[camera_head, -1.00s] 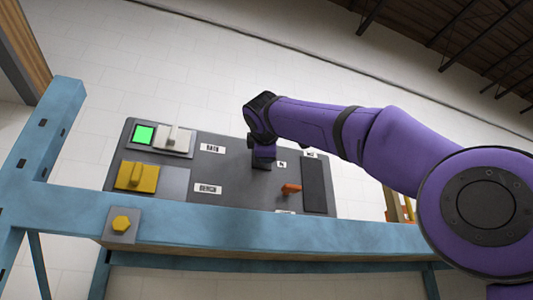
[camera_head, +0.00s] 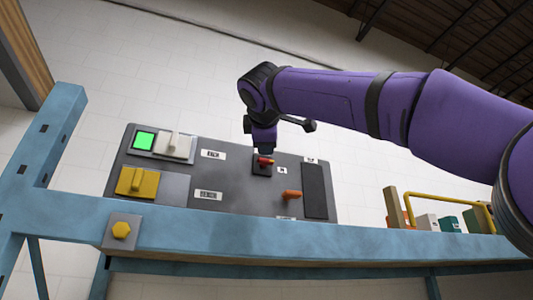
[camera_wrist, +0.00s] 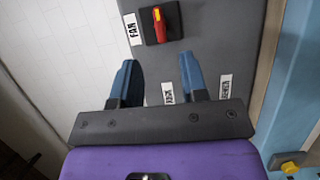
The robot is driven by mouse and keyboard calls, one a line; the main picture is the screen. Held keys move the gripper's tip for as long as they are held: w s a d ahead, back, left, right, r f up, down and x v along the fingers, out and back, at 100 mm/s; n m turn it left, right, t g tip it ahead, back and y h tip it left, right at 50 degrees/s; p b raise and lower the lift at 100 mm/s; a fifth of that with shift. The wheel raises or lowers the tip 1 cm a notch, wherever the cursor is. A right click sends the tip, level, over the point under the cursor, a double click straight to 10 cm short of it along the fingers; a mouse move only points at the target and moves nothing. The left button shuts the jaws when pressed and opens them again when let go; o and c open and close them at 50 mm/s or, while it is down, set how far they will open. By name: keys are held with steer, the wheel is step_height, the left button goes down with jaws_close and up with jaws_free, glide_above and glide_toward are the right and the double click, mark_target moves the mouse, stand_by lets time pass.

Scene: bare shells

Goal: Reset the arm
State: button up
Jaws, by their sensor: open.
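My gripper (camera_head: 262,148) hangs from my purple arm at the upper middle of the grey control panel (camera_head: 235,180). In the wrist view its two blue fingers (camera_wrist: 160,82) are spread apart with nothing between them. A red and yellow rotary switch (camera_wrist: 160,22) beside a FAN label (camera_wrist: 131,28) lies beyond the fingertips, apart from them. This red switch (camera_head: 265,161) also shows just below my gripper in the head view.
A blue frame beam (camera_head: 270,226) runs in front. Boxes (camera_head: 428,222) and a yellow rail (camera_head: 440,197) stand at right.

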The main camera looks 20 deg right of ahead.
steer(key=shift+s+a, duration=0.3)
steer(key=shift+s, duration=0.35)
steer(key=shift+f, duration=0.1)
steer(key=s+d+f+m+g+y, duration=0.2)
steer(key=s+f, duration=0.4)
steer(key=f, duration=1.3)
steer(key=s+d+f+m+g+y, duration=0.2)
steer(key=s+d+f+m+g, duration=0.3)
steer(key=f, duration=1.5)
steer(key=s+d+f+m+g+y, duration=0.3)
steer(key=s+f+m, duration=0.3)
steer(key=f, duration=1.3)
steer(key=shift+s+d+f+g, duration=0.15)
steer(key=shift+s+d+g, duration=0.5)
steer(key=shift+s, duration=0.35)
